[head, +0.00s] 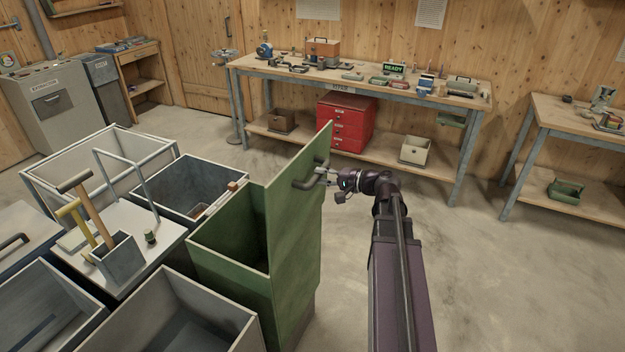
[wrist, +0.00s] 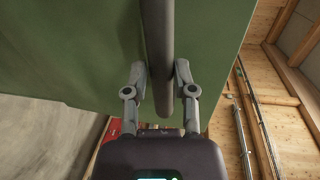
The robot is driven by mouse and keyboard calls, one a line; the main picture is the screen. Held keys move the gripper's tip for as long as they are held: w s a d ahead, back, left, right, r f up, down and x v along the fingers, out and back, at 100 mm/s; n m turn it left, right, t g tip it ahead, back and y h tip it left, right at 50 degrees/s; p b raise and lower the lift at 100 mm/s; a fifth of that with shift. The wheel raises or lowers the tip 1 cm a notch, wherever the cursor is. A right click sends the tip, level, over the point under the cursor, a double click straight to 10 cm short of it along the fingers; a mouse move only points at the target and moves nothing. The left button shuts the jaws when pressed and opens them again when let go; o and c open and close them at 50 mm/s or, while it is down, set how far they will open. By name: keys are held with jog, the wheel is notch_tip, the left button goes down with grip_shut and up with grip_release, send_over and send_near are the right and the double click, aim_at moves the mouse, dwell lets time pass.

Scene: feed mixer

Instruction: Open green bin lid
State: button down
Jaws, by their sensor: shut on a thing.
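The green bin (head: 228,265) stands in the row of bins, and part of its dark inside shows. Its green lid (head: 293,235) stands raised, close to upright, at the bin's right side. A dark bar handle (head: 305,184) is fixed to the lid near its upper edge. My gripper (head: 328,174) is at the handle on the right side of the lid. In the wrist view the fingers of my gripper (wrist: 161,82) are on both sides of the handle bar (wrist: 158,45), shut on it, with the lid's green face (wrist: 70,50) behind.
Grey bins (head: 180,310) and a dark open bin (head: 180,187) stand close to the green bin. A board (head: 145,240) holds a box with tools. A workbench (head: 370,82) with a red drawer cabinet (head: 345,122) stands behind. The floor (head: 520,260) to the right is clear.

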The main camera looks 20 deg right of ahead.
jog(key=shift+s+d+f, duration=0.35)
jog(key=shift+s+d, duration=0.1)
jog(key=shift+s, duration=0.1)
jog(key=shift+s+d+f, duration=0.3)
jog(key=shift+s+d, duration=0.1)
jog(key=shift+s, duration=0.15)
jog(key=c, duration=0.8)
grip_release()
jog(key=o, duration=0.3)
jog(key=shift+w+f, duration=0.1)
jog(key=shift+w, duration=0.2)
jog(key=shift+s, duration=0.1)
